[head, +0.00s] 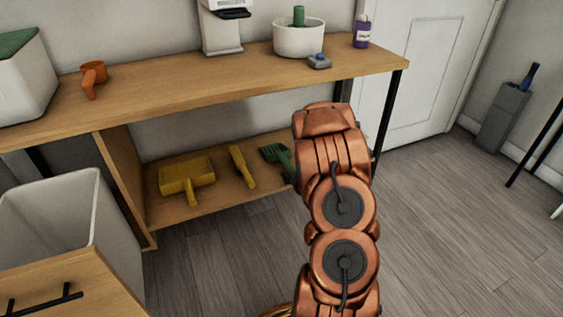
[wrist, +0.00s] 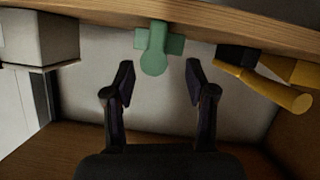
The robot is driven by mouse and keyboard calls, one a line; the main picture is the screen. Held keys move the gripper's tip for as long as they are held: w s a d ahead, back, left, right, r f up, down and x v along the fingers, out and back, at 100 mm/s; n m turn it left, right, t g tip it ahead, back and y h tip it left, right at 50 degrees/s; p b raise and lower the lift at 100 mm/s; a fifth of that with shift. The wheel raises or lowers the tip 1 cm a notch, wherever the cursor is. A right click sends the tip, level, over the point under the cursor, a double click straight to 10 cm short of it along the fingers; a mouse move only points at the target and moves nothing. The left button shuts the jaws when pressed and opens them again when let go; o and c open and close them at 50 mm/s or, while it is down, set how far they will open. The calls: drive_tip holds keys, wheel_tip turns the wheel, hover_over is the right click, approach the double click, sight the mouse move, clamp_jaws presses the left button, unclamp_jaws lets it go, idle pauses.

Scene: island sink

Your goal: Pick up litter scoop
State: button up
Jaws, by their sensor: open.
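The green litter scoop (head: 275,153) lies on the lower shelf of the wooden bench, just left of my arm in the head view, which hides part of it. In the wrist view the green scoop (wrist: 153,62) shows at the top centre, its rounded handle end pointing down the picture toward my gripper. My gripper (wrist: 158,82) is open and empty. The scoop handle end lies in line with the gap between the two fingers, a little beyond the tips and not visibly touched. In the head view my arm hides the gripper itself.
A yellow brush (head: 241,167) and yellow dustpan (head: 187,178) lie left of the scoop on the lower shelf (head: 215,200). The benchtop (head: 180,91) overhangs them. A black bench leg (head: 388,122) stands right of my arm. A white bin (head: 70,215) stands at left; open floor lies right.

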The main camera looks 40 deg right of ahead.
sight(289, 167)
drive_tip(key=shift+d+b+x, duration=0.2)
drive_tip(key=shift+b+x, duration=1.3)
drive_tip(key=shift+x, duration=1.65)
drive_tip(key=shift+s+r, duration=0.1)
drive_tip(key=shift+r, duration=0.1)
clamp_jaws()
